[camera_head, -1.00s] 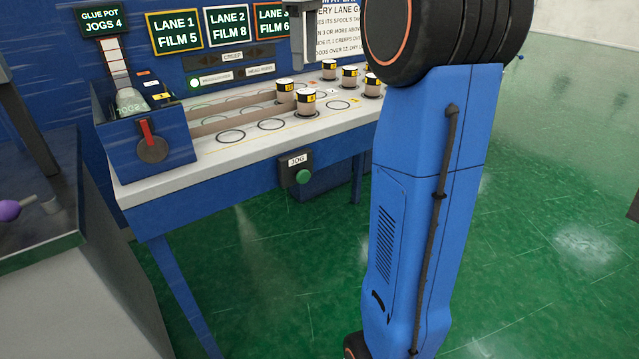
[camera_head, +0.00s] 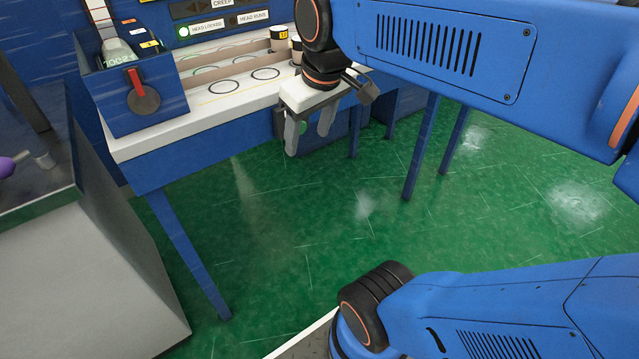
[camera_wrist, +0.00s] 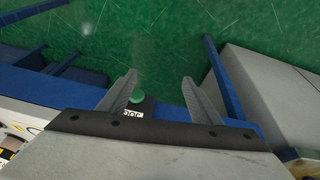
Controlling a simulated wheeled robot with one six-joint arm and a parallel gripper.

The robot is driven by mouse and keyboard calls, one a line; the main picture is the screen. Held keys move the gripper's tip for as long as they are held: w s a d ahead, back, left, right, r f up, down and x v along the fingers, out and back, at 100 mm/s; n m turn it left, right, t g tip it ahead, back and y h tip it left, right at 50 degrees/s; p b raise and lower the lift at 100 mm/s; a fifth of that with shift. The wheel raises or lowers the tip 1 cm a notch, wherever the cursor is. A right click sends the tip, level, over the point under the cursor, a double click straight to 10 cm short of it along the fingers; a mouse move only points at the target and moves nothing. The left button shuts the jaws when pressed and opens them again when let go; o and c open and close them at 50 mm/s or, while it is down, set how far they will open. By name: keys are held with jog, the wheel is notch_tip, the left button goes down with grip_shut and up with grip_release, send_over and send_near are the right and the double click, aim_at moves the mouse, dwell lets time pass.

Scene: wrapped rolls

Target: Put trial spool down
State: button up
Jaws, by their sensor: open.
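My gripper (camera_head: 309,130) is open and empty, fingers pointing down, in front of the bench's front edge. In the wrist view its two fingers (camera_wrist: 160,78) stand apart with nothing between them. Two dark-and-cream spools with yellow labels stand on the white bench top: one spool (camera_head: 279,38) at the back and another spool (camera_head: 296,50) partly hidden by my arm. I cannot tell which spool is the trial one. Empty ringed spots (camera_head: 223,87) lie on the bench top (camera_head: 180,125) to their left.
A blue box with a red lever (camera_head: 138,92) stands at the bench's left end. The green jog button (camera_wrist: 137,97) is on the bench front near my fingers. A grey cabinet (camera_head: 110,270) stands at the left. Bench legs (camera_head: 188,255) rise from open green floor.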

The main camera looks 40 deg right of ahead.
jog(key=s+a+f+m+t, duration=0.1)
jog(key=s+f, duration=0.5)
jog(key=f, duration=0.2)
jog(key=shift+s+a+f+m, duration=0.15)
jog(key=shift+a+f+m, duration=0.15)
jog(key=shift+a+f, duration=0.05)
